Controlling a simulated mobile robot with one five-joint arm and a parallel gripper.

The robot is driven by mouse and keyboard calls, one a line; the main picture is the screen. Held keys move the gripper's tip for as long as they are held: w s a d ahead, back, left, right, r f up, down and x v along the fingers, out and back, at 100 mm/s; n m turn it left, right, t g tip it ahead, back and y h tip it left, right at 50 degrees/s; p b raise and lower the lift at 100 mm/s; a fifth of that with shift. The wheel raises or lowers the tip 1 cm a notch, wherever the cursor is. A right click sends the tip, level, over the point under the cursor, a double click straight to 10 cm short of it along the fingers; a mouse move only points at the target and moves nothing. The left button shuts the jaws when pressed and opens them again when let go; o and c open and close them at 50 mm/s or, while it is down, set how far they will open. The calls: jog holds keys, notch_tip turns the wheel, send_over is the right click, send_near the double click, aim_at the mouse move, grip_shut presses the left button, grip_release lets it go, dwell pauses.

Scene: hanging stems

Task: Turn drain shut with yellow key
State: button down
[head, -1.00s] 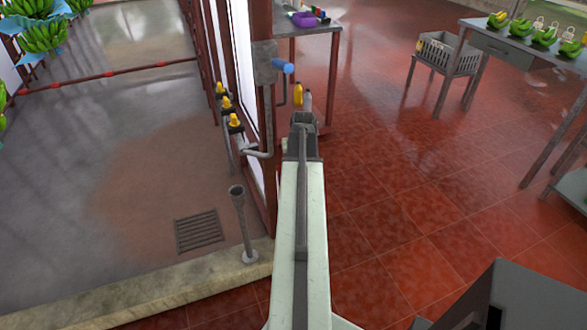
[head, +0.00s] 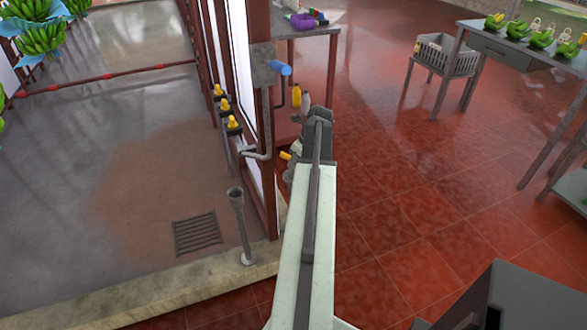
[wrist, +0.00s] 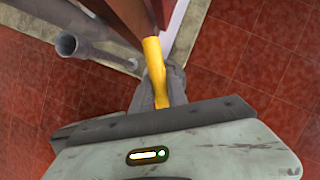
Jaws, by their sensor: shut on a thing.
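My gripper (head: 289,161) is low beside the foot of the red post, partly hidden by my arm. In the wrist view my gripper (wrist: 160,88) is shut on the yellow key (wrist: 153,62), which sticks out past the fingers toward the red post (wrist: 130,15). I cannot tell whether the key touches anything. A bit of the key (head: 285,155) also shows in the head view. A dark floor drain grate (head: 198,234) lies left of the post. A grey upright drain pipe (head: 240,220) stands near it; its open end (wrist: 66,44) shows in the wrist view.
Several yellow-handled valves (head: 224,104) line the frame, with a blue handle (head: 281,68) on a grey box. A pale kerb (head: 180,285) edges the wet floor. A table (head: 318,30) stands behind.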

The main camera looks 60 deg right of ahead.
jog(key=shift+n, duration=0.4)
jog(key=n, duration=0.1)
jog(key=n+y, duration=0.1)
jog(key=shift+d+n, duration=0.2)
jog(key=shift+n, duration=0.2)
jog(key=shift+a+n+y, duration=0.2)
jog(key=shift+n+y, duration=0.4)
jog(key=shift+n, duration=0.4)
